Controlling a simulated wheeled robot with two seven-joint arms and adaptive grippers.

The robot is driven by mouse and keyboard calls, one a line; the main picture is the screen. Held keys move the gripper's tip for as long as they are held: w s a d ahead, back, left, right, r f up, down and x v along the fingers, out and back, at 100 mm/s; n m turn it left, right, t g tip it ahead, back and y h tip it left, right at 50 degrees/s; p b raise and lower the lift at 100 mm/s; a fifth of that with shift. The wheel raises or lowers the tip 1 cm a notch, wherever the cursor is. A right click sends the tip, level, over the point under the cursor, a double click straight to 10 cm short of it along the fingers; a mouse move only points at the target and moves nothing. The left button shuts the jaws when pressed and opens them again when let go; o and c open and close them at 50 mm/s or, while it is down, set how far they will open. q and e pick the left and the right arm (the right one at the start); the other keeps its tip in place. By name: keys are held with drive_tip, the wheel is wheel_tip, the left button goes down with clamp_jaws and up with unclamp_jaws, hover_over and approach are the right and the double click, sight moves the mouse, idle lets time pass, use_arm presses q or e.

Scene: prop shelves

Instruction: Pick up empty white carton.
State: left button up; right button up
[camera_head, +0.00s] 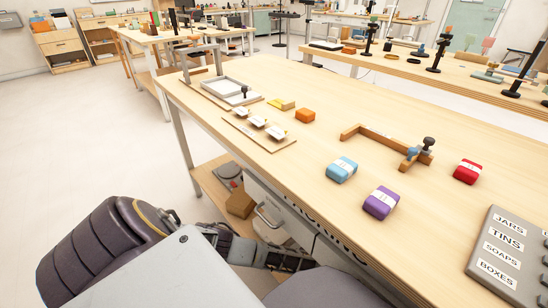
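I cannot make out an empty white carton for certain. A pale flat panel (165,272) with a small dark hole fills the bottom left; I cannot tell whether it is a carton or part of my body. My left arm comes in from the left, and dark jointed parts that look like my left gripper (272,256) show beyond the panel, low beside the table's near side. Its fingertips are not clear, so its opening and any contact are hidden. My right gripper is not in view.
The wooden table (300,85) carries a blue pack (342,169), a purple pack (381,202), a red pack (467,171), a wooden bracket (385,143) and a grey label board (508,255). Below are a shelf with a brown box (240,203) and a white handled unit (268,211). Left floor is clear.

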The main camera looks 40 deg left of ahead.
use_arm(q)
drive_tip(key=c, duration=0.7)
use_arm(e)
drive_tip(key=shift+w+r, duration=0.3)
use_arm(q)
drive_tip(key=shift+r, duration=0.1)
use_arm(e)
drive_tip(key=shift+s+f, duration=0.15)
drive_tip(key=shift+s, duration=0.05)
use_arm(q)
drive_tip(key=shift+r, duration=0.1)
